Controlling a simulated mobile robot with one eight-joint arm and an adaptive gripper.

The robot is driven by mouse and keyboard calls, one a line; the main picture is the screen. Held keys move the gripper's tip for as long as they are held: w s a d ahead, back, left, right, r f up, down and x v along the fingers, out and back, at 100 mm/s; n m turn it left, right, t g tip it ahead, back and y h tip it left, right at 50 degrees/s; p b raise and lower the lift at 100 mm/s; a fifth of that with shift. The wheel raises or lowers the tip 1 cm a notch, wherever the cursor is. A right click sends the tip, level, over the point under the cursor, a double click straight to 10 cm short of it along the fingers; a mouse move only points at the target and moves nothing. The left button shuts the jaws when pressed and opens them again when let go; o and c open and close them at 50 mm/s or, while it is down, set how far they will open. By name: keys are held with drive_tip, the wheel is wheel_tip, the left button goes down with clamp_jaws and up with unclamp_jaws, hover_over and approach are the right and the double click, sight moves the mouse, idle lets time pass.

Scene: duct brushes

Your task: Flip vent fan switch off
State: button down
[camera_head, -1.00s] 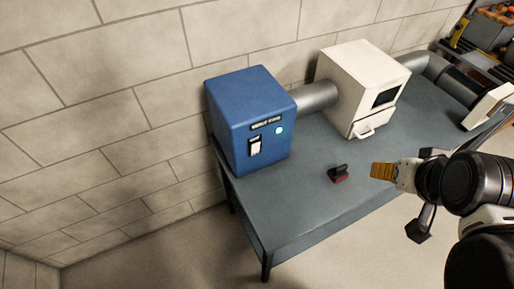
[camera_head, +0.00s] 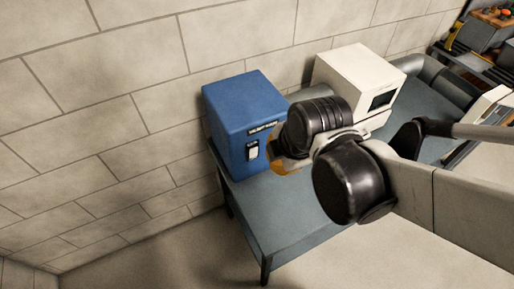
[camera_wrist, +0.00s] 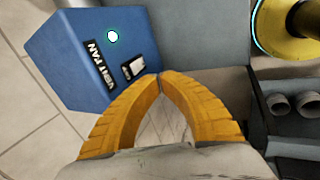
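The blue vent fan box (camera_head: 235,110) stands at the left end of the table. Its white rocker switch (camera_head: 252,150) sits on a dark plate on the front face. In the wrist view the switch (camera_wrist: 134,66) lies beside the "VENT FAN" label, and a lit pale-green lamp (camera_wrist: 112,36) shows on the same face. My gripper (camera_wrist: 160,76) has its orange fingers closed tip to tip with nothing between them. The tips appear close to the switch; whether they touch is unclear. In the head view my arm hides most of the gripper and the lamp.
The grey table (camera_head: 270,215) has free room at its front left. A white machine (camera_head: 355,80) stands behind my arm, joined by grey ducting. The wrist view shows a yellow round object (camera_wrist: 288,30) and a dark holder with cylinders (camera_wrist: 285,125) at right.

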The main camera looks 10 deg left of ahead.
sight(254, 152)
drive_tip(key=shift+s+a+f+n, duration=0.2)
drive_tip(key=shift+a+f+n, duration=0.05)
drive_tip(key=shift+a+n, duration=0.35)
drive_tip(key=shift+f, duration=0.1)
drive_tip(key=w+a+f+b, duration=0.5)
drive_tip(key=w+f+b, duration=0.1)
drive_tip(key=f+b, duration=0.1)
drive_tip(key=shift+w+a+f, duration=0.15)
drive_tip(key=shift+f, duration=0.55)
